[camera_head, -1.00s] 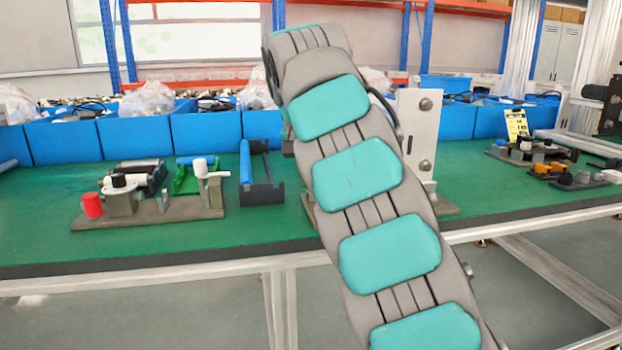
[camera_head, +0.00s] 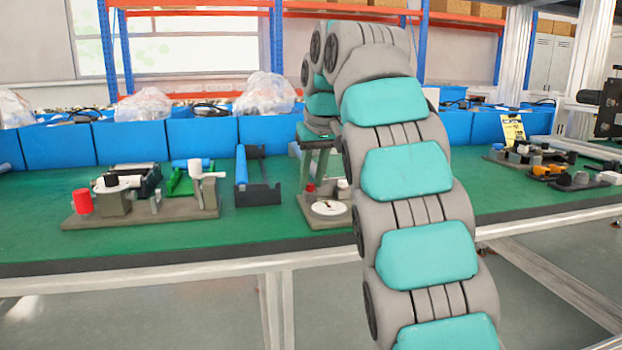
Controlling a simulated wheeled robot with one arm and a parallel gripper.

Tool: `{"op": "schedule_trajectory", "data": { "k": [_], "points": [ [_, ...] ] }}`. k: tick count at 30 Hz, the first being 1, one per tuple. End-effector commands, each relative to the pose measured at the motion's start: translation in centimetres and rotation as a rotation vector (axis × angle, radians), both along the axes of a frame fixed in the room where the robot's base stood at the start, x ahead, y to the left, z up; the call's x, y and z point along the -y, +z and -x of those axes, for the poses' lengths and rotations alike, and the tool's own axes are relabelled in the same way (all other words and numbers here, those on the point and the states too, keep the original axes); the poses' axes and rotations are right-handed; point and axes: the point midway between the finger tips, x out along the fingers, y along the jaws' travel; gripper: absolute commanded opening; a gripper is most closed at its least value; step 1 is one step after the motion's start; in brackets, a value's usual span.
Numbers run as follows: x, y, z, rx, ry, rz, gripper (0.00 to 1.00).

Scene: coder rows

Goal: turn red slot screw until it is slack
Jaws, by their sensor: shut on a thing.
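A small red piece, which looks like the red slot screw (camera_head: 310,187), shows low on a grey fixture (camera_head: 312,219) in the head view. A round white dial (camera_head: 329,208) with a dark pointer lies in front of it. My gripper (camera_head: 313,181) points down from my arm just over the fixture, its fingertips at the red piece. It appears shut on it, though the contact is small and partly hidden. The slot cannot be made out. My arm hides what stands to the right of the fixture.
Left on the green bench (camera_head: 150,240) stands another grey fixture with a red cylinder (camera_head: 82,202) and a white-topped post (camera_head: 195,170). A dark blue holder (camera_head: 258,192) is near my gripper's left. Blue bins (camera_head: 202,143) line the back. The bench's front strip is clear.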

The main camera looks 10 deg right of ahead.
Motion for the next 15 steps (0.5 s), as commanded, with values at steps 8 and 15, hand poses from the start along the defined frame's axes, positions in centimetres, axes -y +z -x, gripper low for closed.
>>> {"op": "schedule_trajectory", "data": {
  "k": [8, 15],
  "points": [
    [0.07, -0.2, -0.02, -0.005, 0.066, -0.001, 0.0],
    [0.09, -0.24, -0.01, -0.006, 0.073, -0.001, 0.0]
  ]
}}
